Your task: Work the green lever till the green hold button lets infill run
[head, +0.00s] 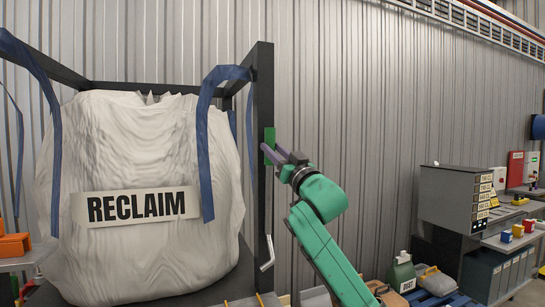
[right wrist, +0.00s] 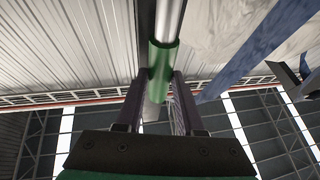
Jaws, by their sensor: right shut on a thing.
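The green lever (head: 270,137) shows at the front post of the dark frame, right of the big white RECLAIM bag. In the right wrist view it is a green sleeve (right wrist: 164,58) on a pale metal rod. My right gripper (head: 274,152) is at the green lever, its arm reaching up from below. In the right wrist view, its fingers (right wrist: 161,78) stand on both sides of the sleeve and are shut on it. The green hold button cannot be made out in either view. My left gripper is not in view.
The white RECLAIM bag (head: 150,255) hangs by blue straps in a dark frame (head: 262,90). A bent pale handle (head: 267,256) sticks out lower on the post. A grey cabinet (head: 445,195) and a laden bench stand at right. Corrugated wall lies behind.

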